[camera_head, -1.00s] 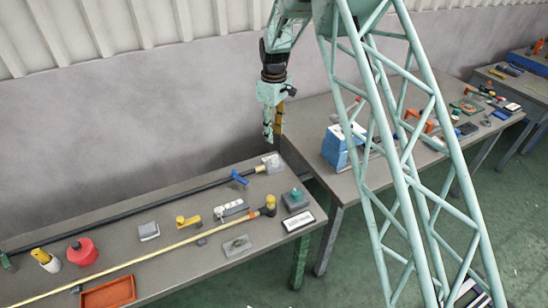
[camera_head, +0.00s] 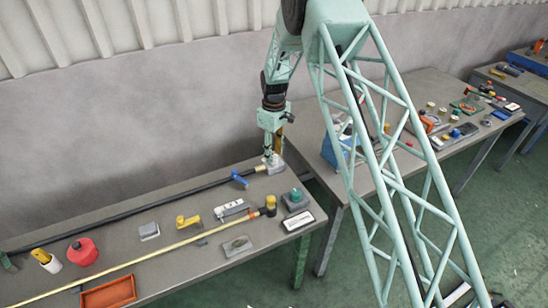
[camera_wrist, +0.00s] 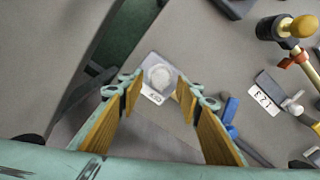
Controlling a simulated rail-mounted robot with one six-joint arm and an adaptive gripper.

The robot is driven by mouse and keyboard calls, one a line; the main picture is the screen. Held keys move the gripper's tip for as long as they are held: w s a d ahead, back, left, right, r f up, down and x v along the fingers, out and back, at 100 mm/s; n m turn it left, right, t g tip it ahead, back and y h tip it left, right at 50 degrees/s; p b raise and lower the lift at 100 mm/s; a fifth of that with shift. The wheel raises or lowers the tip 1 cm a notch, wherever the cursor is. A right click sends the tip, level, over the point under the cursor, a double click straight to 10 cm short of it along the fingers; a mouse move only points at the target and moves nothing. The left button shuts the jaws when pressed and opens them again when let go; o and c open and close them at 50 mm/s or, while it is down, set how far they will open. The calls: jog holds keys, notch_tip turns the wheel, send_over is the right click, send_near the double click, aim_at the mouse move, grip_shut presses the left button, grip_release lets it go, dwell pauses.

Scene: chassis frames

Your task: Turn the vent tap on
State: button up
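My gripper (camera_head: 271,158) points down at the far right corner of the near bench, over a pale plate with a round whitish knob. In the wrist view my gripper (camera_wrist: 159,84) is open, and the plate's knob (camera_wrist: 160,76) shows between its fingertips. A small white label (camera_wrist: 153,97) with dark letters lies beside the knob; I cannot read it surely. Contact cannot be told. A blue lever (camera_head: 240,178) sits on the black pipe; it also shows in the wrist view (camera_wrist: 230,112). A yellow handle (camera_head: 187,221) stands further left. I cannot tell which one is named the vent tap.
The black pipe (camera_head: 130,212) and a yellow pipe (camera_head: 130,264) run along the bench. A plate marked 1 2 3 (camera_wrist: 264,103) and a yellow-capped fitting (camera_head: 270,206) stand nearby. A second bench (camera_head: 320,110) is to the right, across a narrow gap.

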jog(key=shift+f, duration=1.1)
jog(key=c, duration=0.8)
jog(key=shift+c, duration=0.2)
